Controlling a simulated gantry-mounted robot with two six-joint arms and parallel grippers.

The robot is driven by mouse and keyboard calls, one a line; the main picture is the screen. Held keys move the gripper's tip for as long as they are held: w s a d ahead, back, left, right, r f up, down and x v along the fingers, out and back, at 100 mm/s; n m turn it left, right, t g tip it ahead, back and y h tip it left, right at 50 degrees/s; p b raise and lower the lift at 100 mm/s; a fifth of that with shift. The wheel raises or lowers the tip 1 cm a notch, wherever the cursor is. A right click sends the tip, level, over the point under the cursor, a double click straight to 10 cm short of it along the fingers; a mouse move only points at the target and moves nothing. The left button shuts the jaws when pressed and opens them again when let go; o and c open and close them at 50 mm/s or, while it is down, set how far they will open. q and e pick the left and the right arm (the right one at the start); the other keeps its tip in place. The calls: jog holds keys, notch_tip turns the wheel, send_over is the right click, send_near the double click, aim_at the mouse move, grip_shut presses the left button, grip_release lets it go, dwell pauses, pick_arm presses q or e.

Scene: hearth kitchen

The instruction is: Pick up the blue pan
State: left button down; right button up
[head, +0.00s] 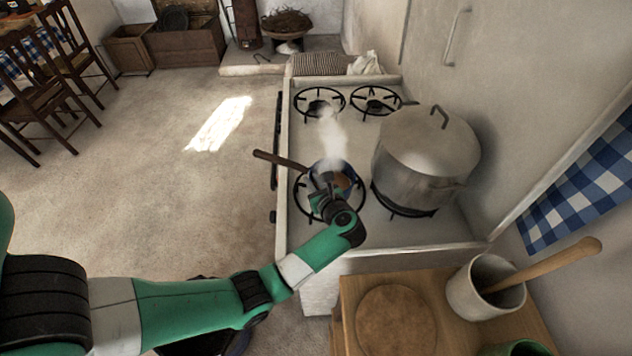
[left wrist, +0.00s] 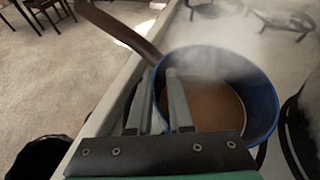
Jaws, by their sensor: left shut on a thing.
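The blue pan (head: 348,170) is at the front left burner (head: 299,203) of the stove, holding brown contents and giving off steam. Its brown handle (head: 278,160) points left, out past the stove's edge. In the left wrist view the pan (left wrist: 268,108) fills the middle right, with its handle (left wrist: 118,32) running to the upper left. My left gripper (head: 328,183) is shut on the near wall of the pan, with one finger inside and one outside. In the left wrist view the gripper (left wrist: 156,88) covers part of the near rim. I cannot tell whether the pan touches the burner.
A large lidded steel pot (head: 425,155) stands right of the pan on the stove (head: 350,238). The two back burners (head: 320,103) are empty. A wooden counter (head: 448,300) in front holds a round board (head: 395,320) and a mug (head: 480,290) with a wooden utensil.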

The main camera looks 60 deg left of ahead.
pick_arm(q)
notch_tip(320, 180, up, 2)
jog(key=shift+p, duration=0.4)
jog(key=s+d+r+p, duration=0.2)
jog(key=s+r+p, duration=0.1)
jog(key=s+r, duration=0.2)
jog(key=s+d+r+p, duration=0.2)
jog(key=s+r+p, duration=0.1)
jog(key=s+r, duration=0.3)
jog(key=shift+s+d, duration=0.3)
jog(key=shift+s, duration=0.75)
